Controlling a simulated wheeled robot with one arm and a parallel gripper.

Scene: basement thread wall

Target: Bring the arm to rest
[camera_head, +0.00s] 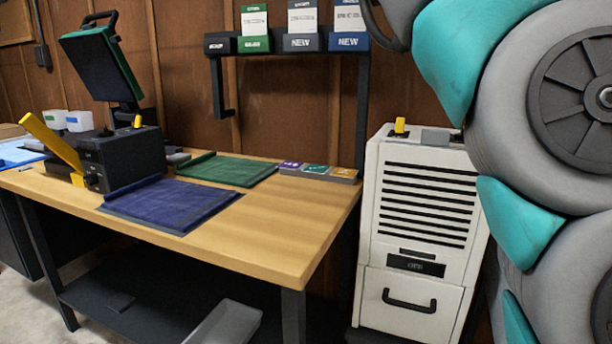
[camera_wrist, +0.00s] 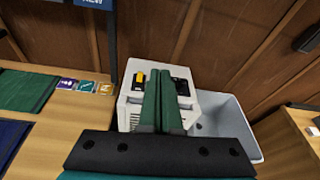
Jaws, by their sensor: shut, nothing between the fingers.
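My gripper (camera_wrist: 162,104) shows in the wrist view with its two green fingers side by side and touching, shut and empty. In that view the fingers overlap the top of a white vented cabinet (camera_wrist: 192,99) behind them. My gripper is not in the head view. There my own grey and teal arm links fill the right side, and they hide part of the cabinet's right edge.
A wooden bench (camera_head: 285,225) bears a blue mat (camera_head: 172,203), a green mat (camera_head: 225,170) and a black machine (camera_head: 130,158). The white cabinet (camera_head: 420,210) stands to its right. A grey bin (camera_wrist: 240,130) stands beside the cabinet, with another wooden surface (camera_wrist: 292,135) at right.

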